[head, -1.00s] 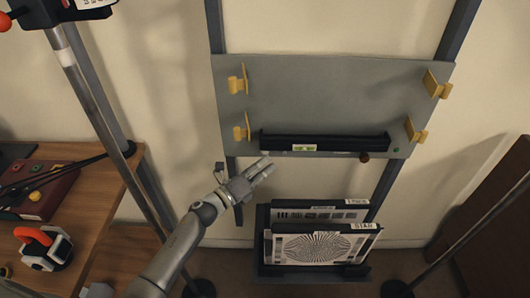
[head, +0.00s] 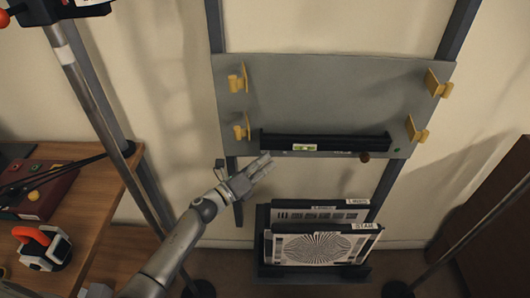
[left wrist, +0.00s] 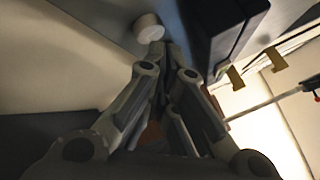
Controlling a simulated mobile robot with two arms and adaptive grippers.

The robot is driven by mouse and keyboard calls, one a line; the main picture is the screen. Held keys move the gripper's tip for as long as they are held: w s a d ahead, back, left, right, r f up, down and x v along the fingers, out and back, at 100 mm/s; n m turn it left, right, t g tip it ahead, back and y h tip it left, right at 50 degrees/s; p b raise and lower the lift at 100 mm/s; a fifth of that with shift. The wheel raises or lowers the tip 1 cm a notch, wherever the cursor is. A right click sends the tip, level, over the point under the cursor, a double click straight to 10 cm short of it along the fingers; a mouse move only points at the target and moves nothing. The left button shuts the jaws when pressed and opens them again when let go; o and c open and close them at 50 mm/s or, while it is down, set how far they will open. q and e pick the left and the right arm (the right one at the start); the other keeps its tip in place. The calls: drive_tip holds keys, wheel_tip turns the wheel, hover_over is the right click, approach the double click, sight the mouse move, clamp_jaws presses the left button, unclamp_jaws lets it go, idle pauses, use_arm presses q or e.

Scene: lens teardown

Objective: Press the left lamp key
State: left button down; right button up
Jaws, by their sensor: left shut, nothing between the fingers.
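My left gripper (head: 266,160) is shut and empty, with its fingertips at the lower edge of the grey board (head: 310,100), just below the left end of the black ledge (head: 325,142). In the left wrist view the closed fingertips (left wrist: 166,50) are right by a white round key (left wrist: 149,27) under the board. I cannot tell whether they touch it. In the head view my fingertips cover that spot. A dark brown round knob (head: 364,157) sits under the right part of the ledge. My right gripper is not in view.
Yellow clips (head: 237,80) stick out from the board. Below it a black rack (head: 262,250) holds test charts, one with a star pattern (head: 315,248). A wooden desk (head: 105,205) stands at left. Metal stand poles (head: 90,100) rise at left and right.

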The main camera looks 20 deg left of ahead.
use_arm(q)
drive_tip(key=shift+w+a, duration=0.15)
drive_tip(key=shift+w, duration=0.25)
idle(0.3)
drive_tip(key=shift+s, duration=0.1)
drive_tip(key=shift+s+d, duration=0.3)
drive_tip(key=shift+s, duration=0.45)
drive_tip(key=s+d+p, duration=0.1)
drive_tip(key=s, duration=0.4)
drive_tip(key=shift+s+d, duration=0.35)
drive_tip(key=shift+s, duration=0.05)
idle(0.4)
idle(1.0)
